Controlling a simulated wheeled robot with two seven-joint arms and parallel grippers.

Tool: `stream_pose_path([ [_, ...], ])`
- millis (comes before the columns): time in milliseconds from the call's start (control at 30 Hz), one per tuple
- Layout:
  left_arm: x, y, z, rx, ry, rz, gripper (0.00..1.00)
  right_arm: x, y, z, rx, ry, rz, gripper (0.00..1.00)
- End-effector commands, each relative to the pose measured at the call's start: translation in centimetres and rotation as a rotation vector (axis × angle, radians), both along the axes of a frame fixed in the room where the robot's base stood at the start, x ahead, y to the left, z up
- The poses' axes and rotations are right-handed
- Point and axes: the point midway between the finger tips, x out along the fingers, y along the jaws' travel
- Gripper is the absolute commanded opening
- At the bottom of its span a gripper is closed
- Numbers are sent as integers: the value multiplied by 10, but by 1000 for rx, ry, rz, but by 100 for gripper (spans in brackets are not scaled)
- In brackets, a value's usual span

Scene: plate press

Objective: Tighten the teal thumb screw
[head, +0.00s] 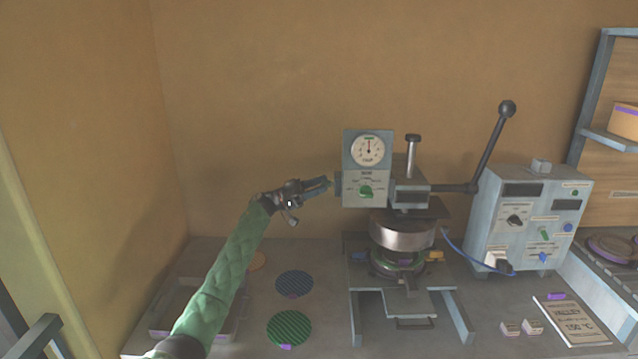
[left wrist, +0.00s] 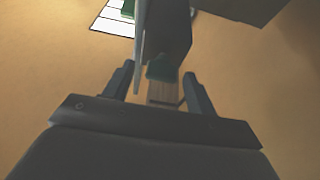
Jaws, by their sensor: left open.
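The press's gauge box (head: 368,150) stands upright, with a round dial and a green knob (head: 366,191) on its front. My left gripper (head: 326,184) is at the left side of this box, pointing right towards it. In the left wrist view its two fingers (left wrist: 158,88) are apart. A small dark teal-green piece (left wrist: 161,71), which looks like the thumb screw, sticks out from the box's side between the fingertips. I cannot tell whether the fingers touch it. In the head view the gripper mostly hides that spot. My right gripper is not in view.
The press has a long lever (head: 491,145) at its right and a metal platen (head: 402,232) below. A control unit (head: 530,215) stands to the right. Two dark discs, one blue (head: 294,284) and one green (head: 289,327), lie on the bench beside a tray (head: 160,334).

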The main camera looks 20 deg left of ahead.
Motion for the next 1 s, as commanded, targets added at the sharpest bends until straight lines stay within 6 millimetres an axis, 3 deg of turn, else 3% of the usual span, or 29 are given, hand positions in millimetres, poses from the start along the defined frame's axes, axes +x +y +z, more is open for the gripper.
stream_pose_path([
  [367,1,-4,1,0,0,0,56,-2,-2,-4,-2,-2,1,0],
  [600,1,-4,1,0,0,0,12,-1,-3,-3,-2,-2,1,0],
  [900,1,-3,0,5,-14,1,12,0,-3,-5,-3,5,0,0],
  [1000,1,-3,-1,11,-33,0,12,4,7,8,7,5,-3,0],
])
